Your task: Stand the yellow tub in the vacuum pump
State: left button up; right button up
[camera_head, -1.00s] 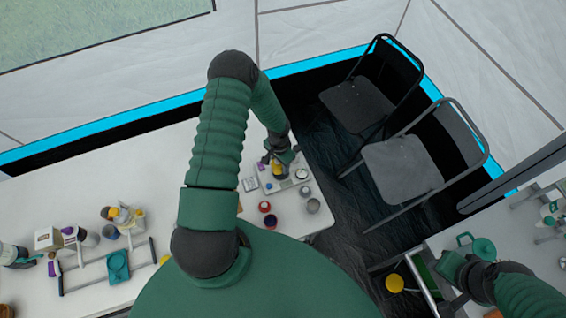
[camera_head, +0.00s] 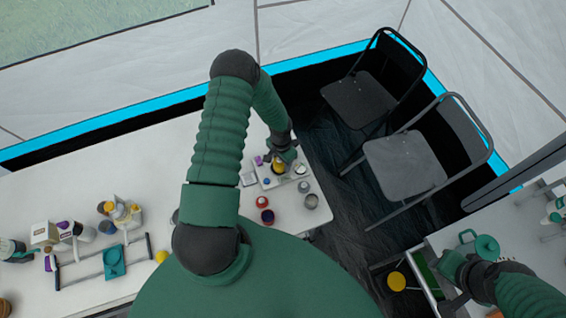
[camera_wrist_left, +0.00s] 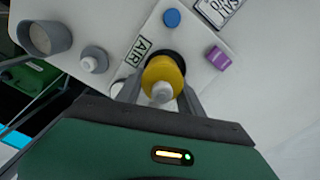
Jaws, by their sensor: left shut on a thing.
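My left gripper (camera_head: 283,158) is shut on the yellow tub (camera_wrist_left: 163,76), over the white pad at the right end of the table. In the left wrist view the tub is yellow with a whitish knob facing the camera, and it sits between the two fingers (camera_wrist_left: 162,98). Behind the tub is a dark round patch beside an "AIR" label (camera_wrist_left: 138,52) on a white surface, which looks like the vacuum pump (camera_wrist_left: 202,78). Whether the tub touches it I cannot tell. My right gripper (camera_head: 455,300) is low at the right, and its fingers are unclear.
Several items and a teal-centred rack (camera_head: 114,262) are at left. Folding chairs (camera_head: 404,162) stand beyond the table's right edge.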

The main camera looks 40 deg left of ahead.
pick_arm(q)
jog(key=shift+s+a, duration=0.1)
jog(key=shift+a, duration=0.3)
pick_arm(e)
jog(key=shift+d+f, duration=0.15)
jog(key=shift+d, duration=0.05)
pick_arm(q)
jog(key=shift+a+f, duration=0.1)
jog(key=shift+a, duration=0.15)
pick_arm(e)
jog(key=shift+a, duration=0.3)
pick_arm(q)
jog(key=shift+d, duration=0.1)
jog(key=shift+d+f, duration=0.1)
jog(key=shift+d, duration=0.15)
pick_arm(e)
jog(key=shift+a, duration=0.15)
pick_arm(q)
jog(key=shift+s, duration=0.1)
pick_arm(e)
jog(key=shift+a, duration=0.15)
pick_arm(q)
jog(key=shift+d, duration=0.1)
pick_arm(e)
jog(key=shift+r, duration=0.2)
